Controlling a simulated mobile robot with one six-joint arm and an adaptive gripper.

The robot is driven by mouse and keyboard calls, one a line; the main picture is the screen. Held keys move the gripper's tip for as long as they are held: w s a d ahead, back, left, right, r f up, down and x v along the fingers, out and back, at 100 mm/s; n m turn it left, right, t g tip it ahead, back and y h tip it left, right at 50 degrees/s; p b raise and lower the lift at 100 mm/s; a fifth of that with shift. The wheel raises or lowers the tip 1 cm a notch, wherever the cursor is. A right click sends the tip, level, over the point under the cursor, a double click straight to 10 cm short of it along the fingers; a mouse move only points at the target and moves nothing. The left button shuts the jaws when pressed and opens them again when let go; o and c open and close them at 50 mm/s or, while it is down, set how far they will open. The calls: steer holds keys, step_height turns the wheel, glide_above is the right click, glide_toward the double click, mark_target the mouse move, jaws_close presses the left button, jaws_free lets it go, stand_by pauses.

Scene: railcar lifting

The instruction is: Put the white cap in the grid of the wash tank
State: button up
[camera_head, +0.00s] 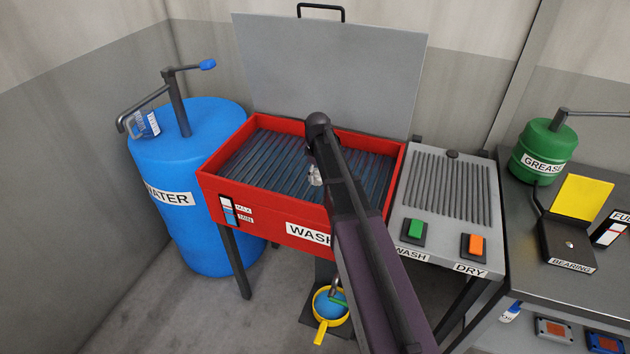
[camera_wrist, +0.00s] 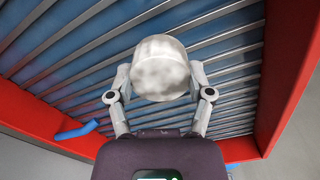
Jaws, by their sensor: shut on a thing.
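The white cap (camera_wrist: 161,68) is a round, slightly mottled piece held between the fingers of my gripper (camera_wrist: 160,85) in the wrist view. In the head view my gripper (camera_head: 314,176) is over the wash tank, and the cap is too small there to make out clearly. The wash tank (camera_head: 262,223) is a red box with its grey lid raised. Its grid (camera_head: 262,160) of grey bars lies over blue water and also shows behind the cap in the wrist view (camera_wrist: 60,62). The cap appears above the bars; I cannot tell the exact gap. My arm hides part of the tank.
A blue water barrel (camera_head: 190,235) with a tap stands left of the tank. A ribbed grey drying panel (camera_head: 447,190) with green and orange buttons is on the right. A yellow-rimmed bowl (camera_head: 331,305) sits below the front. The raised lid (camera_head: 330,65) stands behind.

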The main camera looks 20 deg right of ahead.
steer(key=shift+w+a, duration=0.1)
steer(key=shift+w, duration=0.05)
steer(key=shift+w+a, duration=0.15)
steer(key=shift+w, duration=0.1)
steer(key=shift+w+a+f+b, duration=0.15)
steer(key=shift+w+f+b, duration=0.05)
steer(key=shift+f+b, duration=1.6)
steer(key=shift+f, duration=0.05)
steer(key=shift+f, duration=0.15)
steer(key=o, duration=1)
steer(key=shift+r, duration=0.25)
step_height(320, 180, up, 12)
steer(key=p, duration=1.2)
